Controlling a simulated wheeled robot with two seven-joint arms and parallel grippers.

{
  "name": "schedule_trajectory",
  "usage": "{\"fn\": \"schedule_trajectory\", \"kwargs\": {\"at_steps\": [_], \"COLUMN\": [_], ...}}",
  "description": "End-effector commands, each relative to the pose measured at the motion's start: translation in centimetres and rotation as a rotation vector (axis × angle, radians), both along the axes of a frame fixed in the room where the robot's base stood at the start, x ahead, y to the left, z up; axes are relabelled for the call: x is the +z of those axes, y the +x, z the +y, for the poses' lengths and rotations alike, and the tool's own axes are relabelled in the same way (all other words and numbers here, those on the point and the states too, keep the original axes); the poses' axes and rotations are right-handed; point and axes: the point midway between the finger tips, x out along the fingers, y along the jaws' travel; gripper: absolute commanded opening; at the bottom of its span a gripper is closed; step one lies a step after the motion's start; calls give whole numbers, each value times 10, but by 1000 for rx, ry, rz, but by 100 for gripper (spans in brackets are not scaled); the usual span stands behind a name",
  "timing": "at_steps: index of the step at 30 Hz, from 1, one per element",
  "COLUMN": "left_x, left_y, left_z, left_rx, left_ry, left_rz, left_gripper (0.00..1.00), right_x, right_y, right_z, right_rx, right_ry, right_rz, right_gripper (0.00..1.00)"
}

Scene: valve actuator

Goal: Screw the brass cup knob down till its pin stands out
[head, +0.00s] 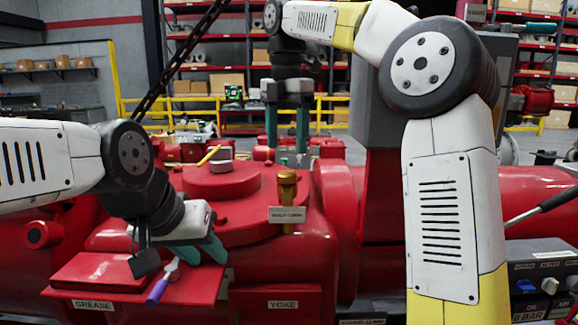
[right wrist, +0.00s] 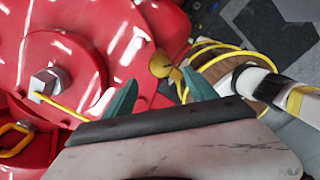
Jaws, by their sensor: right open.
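The brass cup knob (head: 287,185) stands upright on the red valve body, behind a small label plate (head: 287,214) in the head view. A round brass piece (right wrist: 162,63), which looks like the knob, shows just beyond my fingertips in the right wrist view. No pin can be made out. My right gripper (head: 287,150) points down above the knob, its teal fingers apart and empty; it also shows in the right wrist view (right wrist: 160,82). My left gripper (head: 204,252) is low at the left over the red grease tray, near a purple-handled tool (head: 158,289); its grip is unclear.
The red grease tray (head: 92,271) lies at the front left. A round red cover (head: 222,181) with a hex nut and a yellow-handled piece is left of the knob. A control box (head: 545,285) stands at the lower right. Yellow railings and shelves are behind.

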Motion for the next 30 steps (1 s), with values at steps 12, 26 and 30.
{"fn": "schedule_trajectory", "kwargs": {"at_steps": [12,26,30], "left_x": [0,0,0], "left_y": [0,0,0], "left_z": [0,0,0], "left_rx": [0,0,0], "left_ry": [0,0,0], "left_rz": [0,0,0], "left_gripper": [36,36,36], "right_x": [-61,-69,-69], "right_y": [0,0,0], "right_z": [-1,-1,-1], "right_rx": [-3,-4,-4], "right_ry": [-2,0,0], "right_rz": [1,0,0], "right_gripper": [65,52,24]}}
